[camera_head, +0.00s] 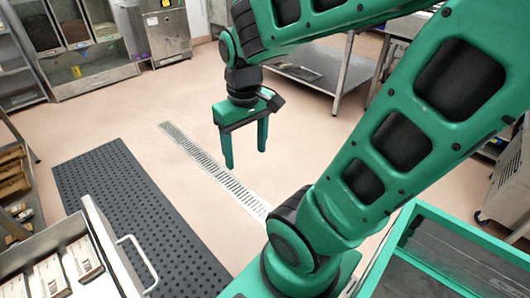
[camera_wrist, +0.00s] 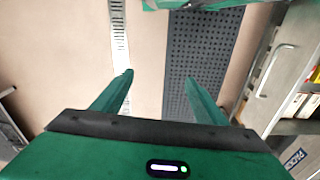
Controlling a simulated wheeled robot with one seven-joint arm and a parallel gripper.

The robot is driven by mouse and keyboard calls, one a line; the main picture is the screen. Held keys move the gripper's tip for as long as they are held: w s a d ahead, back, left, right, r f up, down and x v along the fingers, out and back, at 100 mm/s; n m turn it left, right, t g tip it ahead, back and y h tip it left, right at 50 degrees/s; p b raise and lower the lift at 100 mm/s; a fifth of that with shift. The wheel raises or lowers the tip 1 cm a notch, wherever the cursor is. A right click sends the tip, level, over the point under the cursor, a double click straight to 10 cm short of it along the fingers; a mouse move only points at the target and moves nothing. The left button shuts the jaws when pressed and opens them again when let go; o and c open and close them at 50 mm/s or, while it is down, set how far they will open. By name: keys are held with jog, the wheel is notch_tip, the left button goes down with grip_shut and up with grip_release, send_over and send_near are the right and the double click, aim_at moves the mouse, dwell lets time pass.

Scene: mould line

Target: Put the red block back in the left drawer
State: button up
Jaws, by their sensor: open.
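My gripper (camera_head: 245,158) hangs open and empty above the floor in the middle of the head view, fingers pointing down. In the wrist view its two fingers (camera_wrist: 158,77) are spread apart with only floor and mat between them. An open metal drawer (camera_head: 107,240) with a pale bar handle (camera_head: 138,262) is at the lower left of the head view, well apart from my gripper. Several small whitish boxes (camera_head: 48,276) lie in it. The drawer front (camera_wrist: 268,88) also shows at the right of the wrist view. I cannot make out a red block in either view.
A black perforated mat (camera_head: 130,215) lies beside the drawer, and a floor drain grate (camera_head: 210,165) runs past it. A metal table (camera_head: 325,72) stands at the back. A shelf with brownish packets (camera_head: 12,185) is at the left edge. The floor around my gripper is clear.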

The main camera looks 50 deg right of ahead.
jog(key=s+d+m, duration=0.3)
jog(key=s+m, duration=0.1)
jog(key=s, duration=0.3)
jog(key=shift+s+d+r+g, duration=0.2)
jog(key=shift+d+r+g, duration=0.05)
jog(key=shift+d+g, duration=0.1)
